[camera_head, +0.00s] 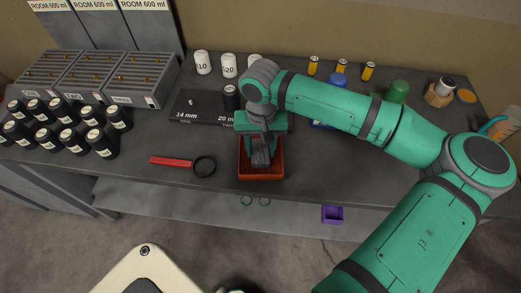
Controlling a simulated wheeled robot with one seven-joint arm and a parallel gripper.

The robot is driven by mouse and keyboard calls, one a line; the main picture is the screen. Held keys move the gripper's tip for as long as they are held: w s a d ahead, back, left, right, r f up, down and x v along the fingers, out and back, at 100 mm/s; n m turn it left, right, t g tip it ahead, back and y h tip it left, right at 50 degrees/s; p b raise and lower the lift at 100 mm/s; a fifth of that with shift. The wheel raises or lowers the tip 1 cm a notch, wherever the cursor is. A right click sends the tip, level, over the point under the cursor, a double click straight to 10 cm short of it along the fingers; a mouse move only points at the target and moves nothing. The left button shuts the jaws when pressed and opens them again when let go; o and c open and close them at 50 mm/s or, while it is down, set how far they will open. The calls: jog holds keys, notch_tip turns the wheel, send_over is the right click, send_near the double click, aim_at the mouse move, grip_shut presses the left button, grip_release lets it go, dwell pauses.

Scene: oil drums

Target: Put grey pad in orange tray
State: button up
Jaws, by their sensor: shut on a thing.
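The orange tray (262,176) is a small open box near the front edge of the dark table, at the middle of the view. My gripper (261,158) points down into it from above, between its walls. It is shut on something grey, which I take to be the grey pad. The pad's outline blends with the dark grey fingers. I cannot tell whether it touches the tray floor.
A red-handled magnifier (171,161) lies left of the tray. Black jars (103,143) and grey racks (143,78) fill the left. A purple box (332,214) sits below the front edge.

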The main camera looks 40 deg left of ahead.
aim_at(261, 151)
jog(key=shift+f, duration=0.7)
jog(key=shift+f, duration=0.2)
jog(key=o, duration=0.9)
jog(key=shift+o, duration=0.2)
jog(key=shift+r, duration=0.1)
notch_tip(261, 151, up, 12)
jog(key=shift+r, duration=0.15)
